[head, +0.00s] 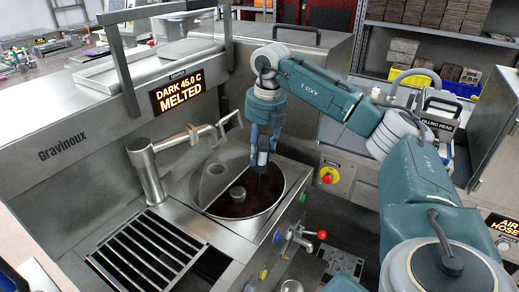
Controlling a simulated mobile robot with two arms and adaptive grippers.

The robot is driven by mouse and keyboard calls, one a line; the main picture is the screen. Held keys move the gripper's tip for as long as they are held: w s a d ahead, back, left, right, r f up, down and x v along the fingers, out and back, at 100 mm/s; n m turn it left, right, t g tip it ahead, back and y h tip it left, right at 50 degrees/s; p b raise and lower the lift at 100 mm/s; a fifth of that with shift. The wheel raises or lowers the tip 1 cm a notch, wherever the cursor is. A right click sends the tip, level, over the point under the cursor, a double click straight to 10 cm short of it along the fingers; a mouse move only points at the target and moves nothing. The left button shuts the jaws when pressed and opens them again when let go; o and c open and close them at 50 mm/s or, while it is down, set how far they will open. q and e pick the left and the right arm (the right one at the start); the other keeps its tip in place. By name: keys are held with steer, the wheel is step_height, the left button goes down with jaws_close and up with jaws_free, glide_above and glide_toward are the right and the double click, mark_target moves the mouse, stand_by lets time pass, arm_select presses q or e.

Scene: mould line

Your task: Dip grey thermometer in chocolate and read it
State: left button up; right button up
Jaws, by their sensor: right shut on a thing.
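My right gripper (262,148) points down over the round tank of dark chocolate (238,203) in the steel machine. It is shut on a small light grey thing, which I take to be the grey thermometer (262,158). A thin dark stem seems to run down from it towards the chocolate. I cannot tell whether its tip touches the surface, and no reading can be made out. The machine's display (177,91) reads "DARK 45.0 C MELTED". My left gripper is not in view.
A bent steel spout (172,143) stands left of the tank, with a slatted grate (150,255) in front. A red-knobbed lever (321,234) and an emergency button (328,175) are at the right. Shelves (440,35) with stacked goods stand behind.

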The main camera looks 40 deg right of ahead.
mark_target(259, 172)
step_height(259, 172, down, 2)
steer(key=shift+f+b, duration=0.15)
steer(key=shift+b, duration=0.45)
steer(key=shift+f+b, duration=1.6)
steer(key=shift+f, duration=1.3)
stand_by(2.5)
